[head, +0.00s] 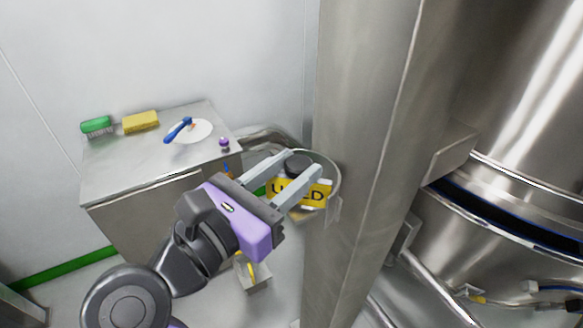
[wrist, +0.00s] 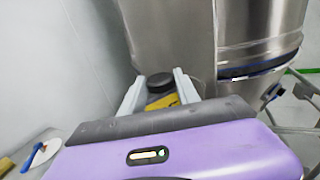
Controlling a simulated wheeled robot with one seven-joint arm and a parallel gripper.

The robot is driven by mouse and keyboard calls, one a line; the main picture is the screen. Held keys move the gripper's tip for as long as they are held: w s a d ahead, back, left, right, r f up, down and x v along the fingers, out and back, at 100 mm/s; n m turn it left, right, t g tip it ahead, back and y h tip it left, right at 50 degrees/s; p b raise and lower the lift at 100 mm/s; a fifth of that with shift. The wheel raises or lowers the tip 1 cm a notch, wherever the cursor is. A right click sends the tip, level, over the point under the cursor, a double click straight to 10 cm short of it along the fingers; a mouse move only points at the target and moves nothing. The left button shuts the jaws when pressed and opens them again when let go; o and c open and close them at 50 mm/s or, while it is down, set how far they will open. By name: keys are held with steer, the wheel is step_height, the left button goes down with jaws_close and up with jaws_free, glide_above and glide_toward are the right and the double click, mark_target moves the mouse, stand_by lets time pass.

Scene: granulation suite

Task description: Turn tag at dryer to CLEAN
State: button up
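A yellow tag (head: 318,199) with black letters hangs by the steel column. One finger covers part of its word; a U and ED show, so the USED face seems to be out. Part of the tag also shows between the fingers in the wrist view (wrist: 162,102). My gripper (head: 301,161) is open, its two fingers pointing at the tag. A dark round knob (wrist: 160,82) lies between the fingertips, above the tag. I cannot tell whether the fingers touch either one.
A steel cabinet (head: 112,178) at left carries a green brush (head: 97,125), a yellow sponge (head: 141,122), a white dish (head: 200,132) with a blue-handled tool (head: 178,130), and a small purple knob (head: 224,143). The steel column (head: 362,150) stands close right of my gripper; a large steel vessel (head: 520,100) is beyond.

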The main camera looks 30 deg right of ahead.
jaws_close()
